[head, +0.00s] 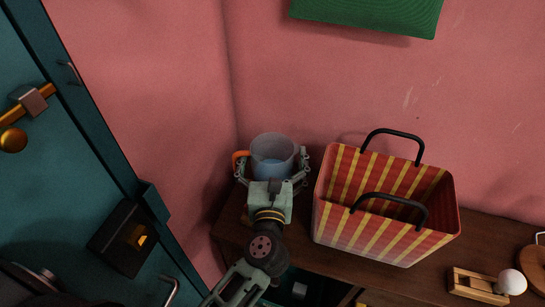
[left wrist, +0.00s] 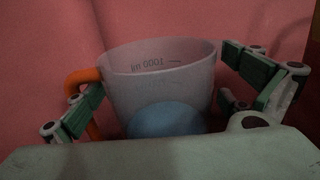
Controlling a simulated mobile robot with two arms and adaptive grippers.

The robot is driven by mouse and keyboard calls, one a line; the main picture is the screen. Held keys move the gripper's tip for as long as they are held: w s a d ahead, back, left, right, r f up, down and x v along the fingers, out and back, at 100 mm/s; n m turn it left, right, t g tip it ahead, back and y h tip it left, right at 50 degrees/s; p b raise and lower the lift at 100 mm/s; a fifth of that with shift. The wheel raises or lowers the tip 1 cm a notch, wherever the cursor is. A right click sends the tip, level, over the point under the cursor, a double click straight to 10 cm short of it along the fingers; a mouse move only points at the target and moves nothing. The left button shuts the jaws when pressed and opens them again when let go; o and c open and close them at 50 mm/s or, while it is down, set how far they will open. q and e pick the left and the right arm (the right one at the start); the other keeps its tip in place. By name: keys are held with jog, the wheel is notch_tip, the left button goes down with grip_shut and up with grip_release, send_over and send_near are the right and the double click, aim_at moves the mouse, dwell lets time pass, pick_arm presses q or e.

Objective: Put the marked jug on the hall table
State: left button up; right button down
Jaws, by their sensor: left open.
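The marked jug (head: 273,148) is a translucent grey measuring jug with an orange handle on its left. It is upright above the left end of the dark wooden hall table (head: 485,233). Its base is hidden behind my gripper, so I cannot tell whether it touches the table. In the left wrist view the jug (left wrist: 158,85) shows a "1000 ml" mark and a blue patch low down. My left gripper (head: 272,157) is open, with one finger on each side of the jug, the left one by the handle. My right gripper is not in view.
A red and yellow striped basket (head: 375,225) with black handles stands close right of the jug. A wooden item with a white ball (head: 510,283) lies at the table's right. A teal door (head: 70,170) with fittings is at left. The pink wall is close behind.

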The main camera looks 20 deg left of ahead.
aim_at(272, 174)
pick_arm(q)
jog(key=shift+r, duration=0.1)
jog(key=shift+s, duration=0.15)
jog(key=b+v, duration=0.2)
jog(key=v, duration=0.5)
jog(key=shift+s, duration=0.1)
jog(key=shift+r, duration=0.1)
jog(key=shift+d, duration=0.1)
